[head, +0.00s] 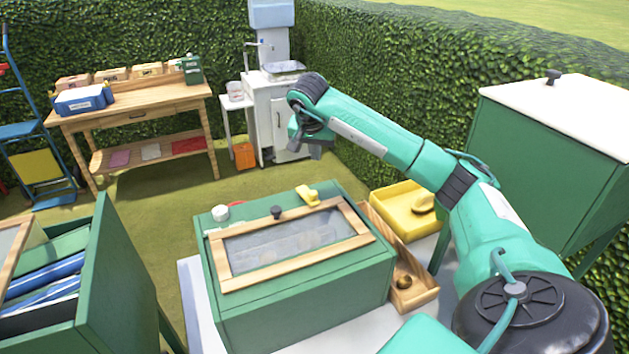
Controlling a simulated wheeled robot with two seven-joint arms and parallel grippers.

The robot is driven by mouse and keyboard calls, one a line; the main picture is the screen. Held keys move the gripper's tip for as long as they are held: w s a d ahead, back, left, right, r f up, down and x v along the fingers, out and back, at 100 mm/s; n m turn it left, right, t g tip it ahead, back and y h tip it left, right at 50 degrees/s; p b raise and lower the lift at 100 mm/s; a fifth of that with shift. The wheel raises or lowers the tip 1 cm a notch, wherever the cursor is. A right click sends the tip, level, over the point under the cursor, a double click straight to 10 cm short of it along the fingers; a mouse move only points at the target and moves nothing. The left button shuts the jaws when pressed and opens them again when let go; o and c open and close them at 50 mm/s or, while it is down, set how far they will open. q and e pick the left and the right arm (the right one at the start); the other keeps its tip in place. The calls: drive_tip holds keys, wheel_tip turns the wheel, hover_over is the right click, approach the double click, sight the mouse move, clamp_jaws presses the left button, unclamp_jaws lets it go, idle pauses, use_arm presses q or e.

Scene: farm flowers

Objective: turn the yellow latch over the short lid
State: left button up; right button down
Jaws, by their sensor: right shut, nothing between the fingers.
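The yellow latch (308,195) is at the back edge of the green box (300,309) in the middle. A lid with a wooden frame (231,267), a see-through pane and a dark knob (277,212) lies flat and closed on this box. I take it as the short lid. I cannot tell whether the latch overlaps its frame. My right gripper (314,149) is raised, shut and empty, above and behind the latch in the picture and apart from it. Its fingers are small and partly hidden by the wrist. My left gripper is out of view.
A small white round thing (220,212) sits on the box's back left. A yellow tray (391,217) and a wooden tray (422,296) stand to its right. A green box with a white top (570,105) is at right, an open green box (120,270) at left.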

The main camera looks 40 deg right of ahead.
sight(312, 191)
drive_tip(key=p+x, duration=0.2)
drive_tip(key=x, duration=0.6)
drive_tip(key=shift+d+f, duration=0.15)
drive_tip(key=shift+f, duration=0.1)
drive_tip(key=shift+s+a+f+p, duration=0.1)
drive_tip(key=shift+s+a+p, duration=0.3)
drive_tip(key=shift+a+p, duration=0.15)
drive_tip(key=shift+s+a+f+p, duration=0.15)
drive_tip(key=shift+s+a+p, duration=0.25)
drive_tip(key=shift+a, duration=0.25)
drive_tip(key=shift+s+a+f, duration=0.15)
drive_tip(key=shift+s+a, duration=0.1)
drive_tip(key=shift+a, duration=0.15)
drive_tip(key=shift+s+a+f+b, duration=0.15)
drive_tip(key=shift+a+f+b, duration=0.1)
drive_tip(key=shift+a+b, duration=0.4)
drive_tip(key=shift+a+f, duration=0.1)
